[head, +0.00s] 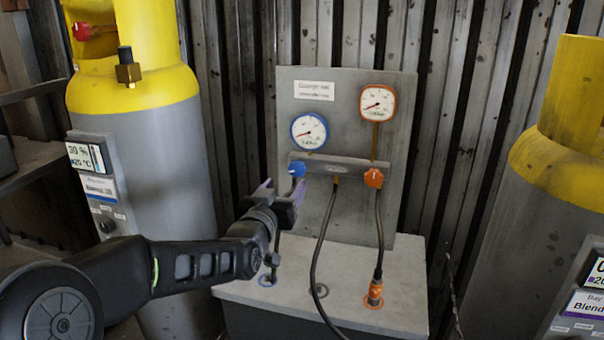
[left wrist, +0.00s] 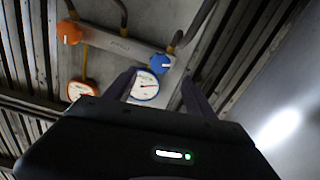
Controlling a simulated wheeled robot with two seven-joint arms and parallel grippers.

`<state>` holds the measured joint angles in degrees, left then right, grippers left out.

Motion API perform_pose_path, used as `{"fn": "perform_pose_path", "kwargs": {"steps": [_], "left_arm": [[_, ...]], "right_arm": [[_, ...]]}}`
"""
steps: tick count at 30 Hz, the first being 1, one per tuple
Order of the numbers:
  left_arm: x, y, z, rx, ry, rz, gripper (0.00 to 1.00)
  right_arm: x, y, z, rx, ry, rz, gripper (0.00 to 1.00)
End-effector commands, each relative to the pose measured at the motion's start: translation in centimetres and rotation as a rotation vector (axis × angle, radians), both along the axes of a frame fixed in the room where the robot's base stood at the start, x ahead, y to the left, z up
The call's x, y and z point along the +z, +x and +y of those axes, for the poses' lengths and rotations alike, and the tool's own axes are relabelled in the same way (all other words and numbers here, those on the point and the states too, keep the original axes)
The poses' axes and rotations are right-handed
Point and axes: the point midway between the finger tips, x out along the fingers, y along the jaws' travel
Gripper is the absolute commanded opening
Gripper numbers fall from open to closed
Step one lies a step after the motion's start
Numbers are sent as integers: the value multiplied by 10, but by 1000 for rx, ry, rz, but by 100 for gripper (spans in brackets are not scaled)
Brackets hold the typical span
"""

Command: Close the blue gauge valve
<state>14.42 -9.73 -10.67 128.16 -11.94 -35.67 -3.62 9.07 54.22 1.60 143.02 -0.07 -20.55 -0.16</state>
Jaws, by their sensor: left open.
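The blue gauge valve knob (head: 297,169) sits at the left end of the grey manifold bar (head: 340,166), below the blue-rimmed gauge (head: 309,130). My left gripper (head: 277,190) is open, just left of and slightly below the knob in the head view, with no clear contact. In the left wrist view the blue knob (left wrist: 160,64) and the blue gauge (left wrist: 145,86) appear between the two open fingers (left wrist: 158,88), beyond their tips. The knob's lower side is partly close to a finger in the head view. My right gripper is not in view.
An orange knob (head: 373,178) and orange-rimmed gauge (head: 377,103) are on the same panel, to the right. Dark hoses hang to the grey bench (head: 330,300), one ending in an orange fitting (head: 375,293). Yellow-topped cylinders stand left (head: 150,130) and right (head: 550,190).

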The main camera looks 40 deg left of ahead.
Motion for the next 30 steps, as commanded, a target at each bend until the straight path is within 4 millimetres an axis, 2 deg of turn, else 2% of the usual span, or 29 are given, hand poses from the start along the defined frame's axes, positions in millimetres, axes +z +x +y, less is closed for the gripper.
{"fn": "perform_pose_path", "kwargs": {"steps": [7,19,23,30], "left_arm": [[0,13,4,-1,-2,2,63],[-1,67,22,-1,-1,4,63],[-1,73,25,-1,-1,3,63],[-1,74,25,-1,-2,2,63]], "right_arm": [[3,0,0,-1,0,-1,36],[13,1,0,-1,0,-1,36],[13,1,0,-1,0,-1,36],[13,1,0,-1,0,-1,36]]}}
